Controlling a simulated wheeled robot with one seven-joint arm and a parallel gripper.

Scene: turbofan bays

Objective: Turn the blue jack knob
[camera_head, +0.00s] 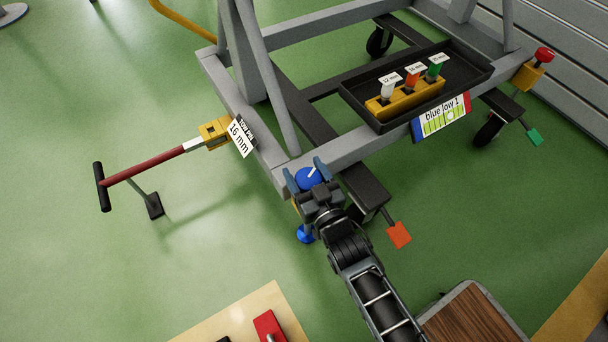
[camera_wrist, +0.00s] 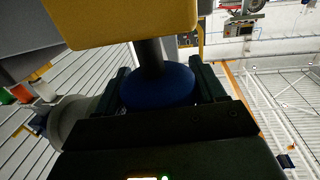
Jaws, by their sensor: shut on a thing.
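The blue jack knob (camera_head: 308,180) is at the near corner of the grey stand, with a white line on its top. My gripper (camera_head: 306,170) comes from below in the head view and has one finger on each side of the knob, shut on it. In the wrist view the blue knob (camera_wrist: 158,87) sits between the dark fingers, partly hidden by the gripper body. A dark shaft (camera_wrist: 150,54) runs from the knob to a yellow block (camera_wrist: 120,18). A blue foot (camera_head: 305,235) shows below the gripper in the head view.
A red tow bar (camera_head: 145,168) sticks out left. An orange pedal (camera_head: 399,235) is close right of my arm.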

